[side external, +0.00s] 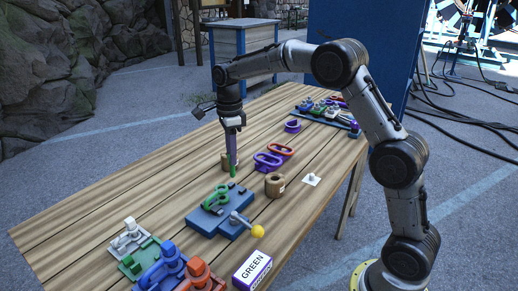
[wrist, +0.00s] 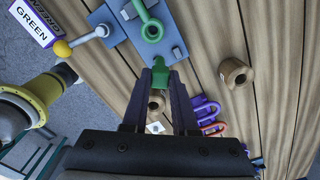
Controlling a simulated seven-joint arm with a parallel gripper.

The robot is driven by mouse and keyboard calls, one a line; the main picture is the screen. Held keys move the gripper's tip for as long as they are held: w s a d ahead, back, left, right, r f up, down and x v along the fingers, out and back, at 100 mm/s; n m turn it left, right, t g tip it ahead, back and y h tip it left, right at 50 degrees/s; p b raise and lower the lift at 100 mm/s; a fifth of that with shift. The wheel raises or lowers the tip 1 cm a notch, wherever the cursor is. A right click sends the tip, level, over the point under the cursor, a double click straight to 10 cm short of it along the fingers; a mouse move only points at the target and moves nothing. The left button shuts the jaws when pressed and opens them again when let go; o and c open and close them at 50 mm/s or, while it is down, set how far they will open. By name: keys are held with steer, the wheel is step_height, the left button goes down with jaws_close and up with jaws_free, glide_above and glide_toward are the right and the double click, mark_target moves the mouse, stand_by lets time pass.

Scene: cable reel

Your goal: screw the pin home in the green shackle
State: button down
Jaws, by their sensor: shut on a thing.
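The green shackle (side external: 216,197) sits on a blue fixture (side external: 203,222); it also shows at the top of the wrist view (wrist: 150,27). My gripper (side external: 231,160) points down over the table, behind the shackle in the side view. In the wrist view, its dark fingertips (wrist: 168,92) are closed on a green piece (wrist: 166,74), which looks like the pin. The green piece also shows below the fingers in the side view (side external: 232,171). It is apart from the shackle. Its far end is hard to make out.
A lever with a yellow ball (side external: 257,231) stands at the fixture's near side. A box marked GREEN (side external: 252,268) is at the front edge. Wooden cylinders (side external: 275,186), purple (side external: 267,162) and orange (side external: 281,149) shackles lie nearby. Coloured hardware (side external: 163,265) crowds the near-left end.

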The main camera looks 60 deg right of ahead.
steer(key=shift+n, duration=0.5)
steer(key=a, duration=0.3)
steer(key=w+a, duration=0.1)
steer(key=shift+a+f, duration=0.15)
steer(key=shift+f, duration=0.2)
steer(key=shift+f, duration=0.2)
steer(key=shift+f, duration=1.15)
steer(key=shift+f, duration=1.05)
steer(key=c, duration=1.3)
jaws_free()
steer(key=shift+c, duration=0.2)
jaws_close()
